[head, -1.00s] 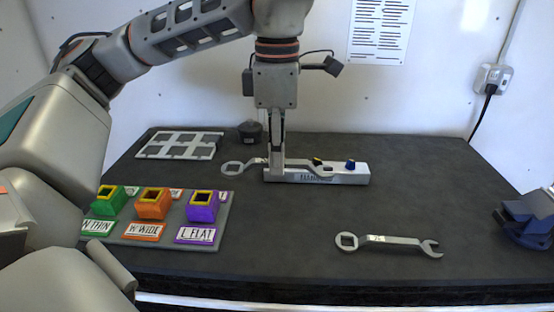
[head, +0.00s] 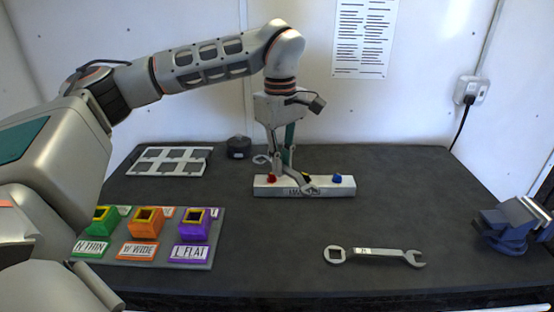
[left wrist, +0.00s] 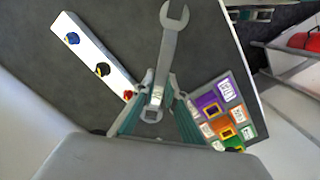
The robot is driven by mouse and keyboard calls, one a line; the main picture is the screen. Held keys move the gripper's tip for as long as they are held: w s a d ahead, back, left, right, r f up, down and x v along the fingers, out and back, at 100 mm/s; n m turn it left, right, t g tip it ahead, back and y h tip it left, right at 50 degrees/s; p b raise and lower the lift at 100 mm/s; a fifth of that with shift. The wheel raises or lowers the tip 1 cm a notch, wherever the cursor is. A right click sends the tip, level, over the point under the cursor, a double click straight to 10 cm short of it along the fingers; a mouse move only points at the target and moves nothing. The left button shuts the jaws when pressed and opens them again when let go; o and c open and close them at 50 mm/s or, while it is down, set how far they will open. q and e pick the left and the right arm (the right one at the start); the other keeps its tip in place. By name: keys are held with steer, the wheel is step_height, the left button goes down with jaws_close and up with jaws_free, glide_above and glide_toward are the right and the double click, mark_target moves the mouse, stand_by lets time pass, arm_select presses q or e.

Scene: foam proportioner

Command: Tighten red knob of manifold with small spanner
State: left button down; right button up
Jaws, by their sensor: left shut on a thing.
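The manifold (head: 262,188) is a pale bar on the mat with three knobs. The red knob (head: 271,179) is at its left end, the blue knob (head: 337,178) at its right. In the left wrist view the red knob (left wrist: 127,95) is the nearest one, left of my fingers, with the black-and-yellow knob (left wrist: 102,70) beyond. My left gripper (head: 279,168) is shut on the spanner (left wrist: 168,50) by its shaft, near the ring end. The open jaw (head: 312,190) slants toward the camera over the manifold's middle. The spanner looks apart from the red knob. My right gripper is out of view.
Another spanner (head: 375,252) lies front right on the mat. A board (head: 205,259) with green, orange and purple blocks stands front left. A grey slotted tray (head: 139,166) and a black round thing (head: 239,147) are behind. A blue vise (head: 510,225) stands at right.

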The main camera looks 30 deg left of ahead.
mark_target(272, 177)
arm_select(q)
steer(key=shift+w+a+f+m+p, duration=0.3)
steer(key=shift+w+a+f+m, duration=0.5)
steer(key=shift+f, duration=1.1)
steer(key=shift+w+a+f+m+p, duration=0.25)
steer(key=shift+w+a+f+m, duration=0.5)
steer(key=shift+f, duration=1.2)
steer(key=shift+w+a+f+m+p, duration=0.4)
steer(key=shift+w+f+m, duration=0.65)
steer(key=shift+f, duration=0.85)
steer(key=m, duration=0.1)
steer(key=s+a+m, duration=0.1)
steer(key=m, duration=0.1)
steer(key=shift+s+a, duration=0.3)
steer(key=shift+s+a+m, duration=0.35)
steer(key=shift+a+m, duration=0.45)
steer(key=shift+m, duration=0.4)
steer(key=shift+s+a+m, duration=0.2)
steer(key=shift+a+m, duration=0.6)
steer(key=shift+m, duration=0.4)
steer(key=shift+a+m, duration=0.25)
steer(key=shift+m, duration=0.15)
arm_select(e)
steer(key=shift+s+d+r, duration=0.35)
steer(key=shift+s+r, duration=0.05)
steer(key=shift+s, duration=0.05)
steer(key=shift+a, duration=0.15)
